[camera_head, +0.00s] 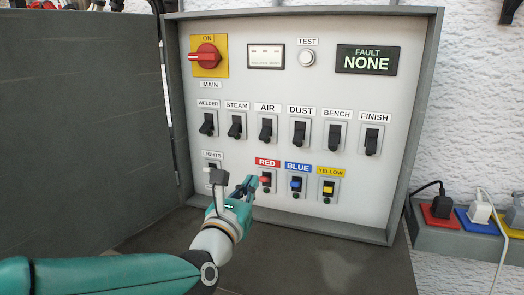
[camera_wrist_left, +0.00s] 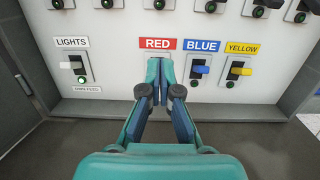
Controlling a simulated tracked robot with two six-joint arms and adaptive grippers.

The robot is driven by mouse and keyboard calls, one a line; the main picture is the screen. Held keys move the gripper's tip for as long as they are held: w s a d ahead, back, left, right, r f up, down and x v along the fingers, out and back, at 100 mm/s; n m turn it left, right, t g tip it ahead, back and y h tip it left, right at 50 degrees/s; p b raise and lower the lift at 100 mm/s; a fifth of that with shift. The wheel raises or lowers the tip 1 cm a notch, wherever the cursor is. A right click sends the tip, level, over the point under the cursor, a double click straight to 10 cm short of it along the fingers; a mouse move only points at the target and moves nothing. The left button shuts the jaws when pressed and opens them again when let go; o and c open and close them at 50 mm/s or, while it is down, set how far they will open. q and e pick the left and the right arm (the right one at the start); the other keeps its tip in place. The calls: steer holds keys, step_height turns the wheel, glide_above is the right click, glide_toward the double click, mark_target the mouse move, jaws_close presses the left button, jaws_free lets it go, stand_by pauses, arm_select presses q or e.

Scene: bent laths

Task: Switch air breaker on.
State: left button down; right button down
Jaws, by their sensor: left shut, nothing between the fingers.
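The air breaker (camera_head: 266,128) is a black lever on a light plate under the AIR label, in the middle row of the panel in the head view. Its lever tip points downward, like those of its neighbours. My left gripper (camera_head: 250,183) is below the AIR breaker, close to the red switch, and is shut with nothing in it. In the left wrist view the closed fingertips (camera_wrist_left: 160,67) are in front of the red switch, which they hide there. I cannot tell if they touch it. My right gripper is not in view.
The red switch (camera_head: 265,180), blue switch (camera_head: 296,184) and yellow switch (camera_head: 328,188) sit in the lower row. The lights switch (camera_head: 211,170) is left of my gripper. The open cabinet door (camera_head: 80,120) stands at left. Plugs and coloured sockets (camera_head: 440,217) are at right.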

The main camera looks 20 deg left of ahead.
mark_target(265, 133)
arm_select(q)
steer(key=w+p, duration=0.1)
steer(key=w, duration=0.2)
steer(key=w+r+p, duration=0.1)
steer(key=w+p, duration=0.1)
steer(key=w, duration=0.1)
steer(key=w+p, duration=0.1)
steer(key=w, duration=0.2)
steer(key=shift+w+d+r, duration=0.15)
steer(key=shift+w+d, duration=0.05)
steer(key=shift+d, duration=0.05)
steer(key=shift+s+r+p, duration=0.3)
steer(key=shift+r+p, duration=0.4)
steer(key=shift+r, duration=0.2)
steer(key=shift+s+r+p, duration=0.3)
steer(key=shift+r+p, duration=0.35)
steer(key=shift+r, duration=0.2)
steer(key=shift+w, duration=0.1)
steer(key=shift+f, duration=0.1)
